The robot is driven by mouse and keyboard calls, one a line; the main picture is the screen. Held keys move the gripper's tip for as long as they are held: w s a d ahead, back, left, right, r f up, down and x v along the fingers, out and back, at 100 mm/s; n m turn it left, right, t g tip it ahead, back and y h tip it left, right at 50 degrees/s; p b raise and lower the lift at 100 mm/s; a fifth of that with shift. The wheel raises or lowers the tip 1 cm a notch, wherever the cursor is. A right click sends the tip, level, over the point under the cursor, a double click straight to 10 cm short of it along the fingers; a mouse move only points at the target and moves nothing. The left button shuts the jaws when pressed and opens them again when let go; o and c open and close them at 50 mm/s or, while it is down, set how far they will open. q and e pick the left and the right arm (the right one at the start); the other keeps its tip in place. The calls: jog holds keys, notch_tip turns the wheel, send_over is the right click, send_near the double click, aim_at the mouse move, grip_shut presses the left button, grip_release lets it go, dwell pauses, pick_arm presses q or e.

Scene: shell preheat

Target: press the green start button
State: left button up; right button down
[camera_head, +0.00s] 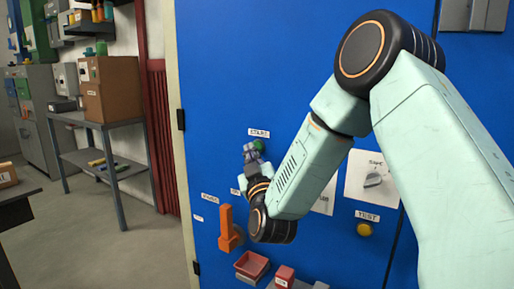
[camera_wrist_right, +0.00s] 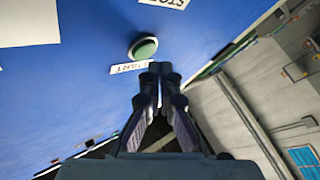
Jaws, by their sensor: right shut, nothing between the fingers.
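The green start button (camera_head: 259,145) is on the blue panel (camera_head: 215,60), just below a white START label (camera_head: 259,132). My right gripper (camera_head: 251,153) is at the button's lower left in the head view and partly covers it. I cannot tell whether the tips touch the panel. My left gripper is not in view.
An orange handle (camera_head: 227,228) juts from the panel below the gripper. A yellow TEST button (camera_head: 364,230) and a rotary switch (camera_head: 373,180) are to the right. A red bin (camera_head: 252,265) and red box (camera_head: 285,275) are at the bottom. A metal shelf (camera_head: 110,124) stands left.

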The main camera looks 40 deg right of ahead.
jog(key=shift+w+d, duration=0.1)
jog(key=shift+d, duration=0.05)
jog(key=shift+w+d+p, duration=0.1)
jog(key=shift+d+p, duration=0.2)
jog(key=shift+w+d, duration=0.15)
jog(key=shift+d, duration=0.2)
dwell(0.8)
jog(key=shift+a, duration=0.1)
jog(key=shift+s+a, duration=0.35)
jog(key=shift+a, duration=0.35)
jog(key=shift+s+a+b, duration=0.1)
jog(key=shift+s+a, duration=0.2)
jog(key=shift+a, duration=0.5)
jog(key=shift+s+a+b, duration=0.1)
jog(key=shift+s+a, duration=0.25)
jog(key=shift+a, duration=0.4)
jog(key=shift+s+a+b, duration=0.1)
jog(key=shift+s+a, duration=0.2)
jog(key=shift+a, duration=0.5)
jog(key=shift+d, duration=0.1)
